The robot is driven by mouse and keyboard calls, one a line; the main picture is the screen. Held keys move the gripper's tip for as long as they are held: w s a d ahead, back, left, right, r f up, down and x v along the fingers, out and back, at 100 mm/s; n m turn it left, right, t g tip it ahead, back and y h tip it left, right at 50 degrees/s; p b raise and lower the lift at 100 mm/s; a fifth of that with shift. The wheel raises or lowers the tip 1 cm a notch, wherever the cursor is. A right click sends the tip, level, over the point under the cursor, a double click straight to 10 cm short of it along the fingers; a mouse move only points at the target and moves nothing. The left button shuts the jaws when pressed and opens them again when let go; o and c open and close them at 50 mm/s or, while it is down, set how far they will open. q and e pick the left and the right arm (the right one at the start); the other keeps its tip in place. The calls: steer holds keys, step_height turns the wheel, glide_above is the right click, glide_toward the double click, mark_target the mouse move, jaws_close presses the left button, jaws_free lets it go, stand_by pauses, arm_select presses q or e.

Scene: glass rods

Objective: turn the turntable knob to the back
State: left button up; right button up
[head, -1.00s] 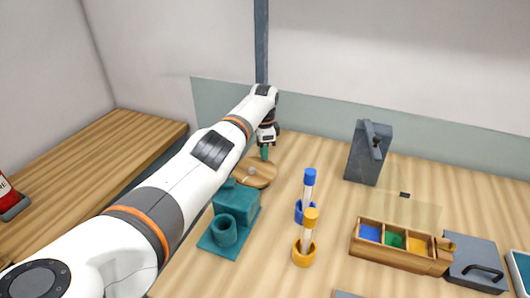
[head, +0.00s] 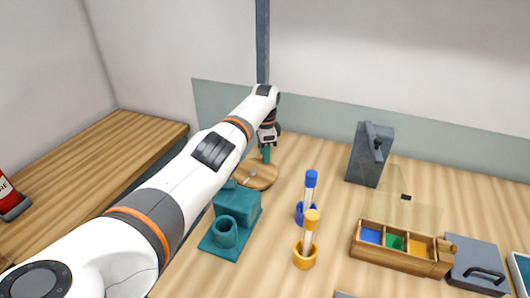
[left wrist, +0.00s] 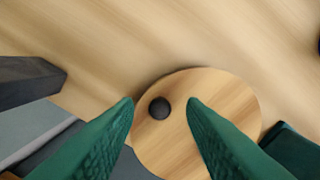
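The turntable (head: 262,183) is a round wooden disc on the table, with a small grey piece near its middle in the head view. In the left wrist view the turntable (left wrist: 215,95) carries a round black knob (left wrist: 159,108). My left gripper (head: 266,160) is over the far edge of the disc. In the left wrist view its green fingers (left wrist: 161,101) are apart, with the knob showing in the gap between the tips. I see a gap on both sides of the knob; I cannot tell how high the tips are above it. My right gripper is not in view.
A teal block with a cup (head: 226,236) stands in front of the turntable. To its right are blue (head: 308,195) and yellow (head: 306,250) rod holders, a dark grey stand (head: 366,160) and a wooden compartment tray (head: 395,262). Clear table lies behind the turntable.

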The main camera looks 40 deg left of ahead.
arm_select(q)
step_height(320, 180, up, 12)
steer(key=shift+f+b, duration=0.15)
steer(key=shift+b, duration=0.25)
stand_by(0.4)
